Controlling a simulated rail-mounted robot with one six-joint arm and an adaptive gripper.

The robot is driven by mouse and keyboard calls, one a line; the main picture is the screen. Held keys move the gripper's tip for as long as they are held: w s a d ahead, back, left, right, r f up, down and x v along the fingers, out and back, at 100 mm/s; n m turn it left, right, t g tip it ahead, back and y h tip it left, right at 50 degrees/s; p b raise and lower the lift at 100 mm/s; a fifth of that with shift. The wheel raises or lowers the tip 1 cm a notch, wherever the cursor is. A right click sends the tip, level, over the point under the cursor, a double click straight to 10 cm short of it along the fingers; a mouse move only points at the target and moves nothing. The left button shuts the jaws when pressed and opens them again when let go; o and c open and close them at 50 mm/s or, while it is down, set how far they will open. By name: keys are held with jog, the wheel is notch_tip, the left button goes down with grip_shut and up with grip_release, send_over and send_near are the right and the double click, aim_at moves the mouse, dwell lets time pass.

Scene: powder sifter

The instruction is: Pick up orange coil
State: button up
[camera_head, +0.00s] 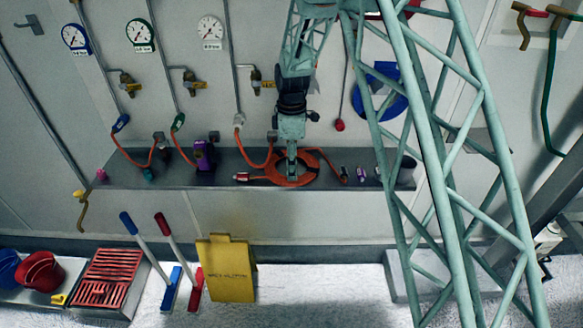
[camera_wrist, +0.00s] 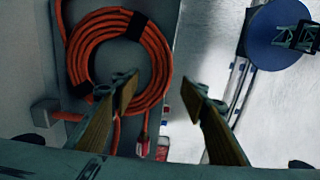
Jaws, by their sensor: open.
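The orange coil (camera_head: 311,172) lies on the dark shelf (camera_head: 220,178) below the gauges. In the wrist view the orange coil (camera_wrist: 75,62) is a ring of several hose turns with dark straps around it. My gripper (camera_head: 292,178) is over the coil in the head view. In the wrist view my gripper (camera_wrist: 155,92) is open, with nothing between its fingers. Its left finger overlaps the lower part of the coil, and its right finger is to the right of the coil. Whether a finger touches the coil cannot be told.
A purple item (camera_head: 203,155) stands on the shelf left of the coil, and a dark cup (camera_head: 405,170) stands to the right. Short orange hoses hang from the wall pipes. A yellow sign (camera_head: 227,270) and red and blue brushes are on the floor below.

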jog(key=shift+f, duration=0.15)
jog(key=shift+f, duration=2.45)
jog(key=shift+c, duration=0.2)
jog(key=c, duration=1.2)
jog(key=shift+o, duration=0.2)
jog(key=shift+r, duration=0.1)
jog(key=shift+r, duration=1.75)
jog(key=shift+s, duration=0.45)
jog(key=s+d+r, duration=0.1)
jog(key=s+d, duration=0.1)
jog(key=s, duration=1.3)
jog(key=shift+r+b, duration=0.15)
jog(key=shift+b, duration=0.3)
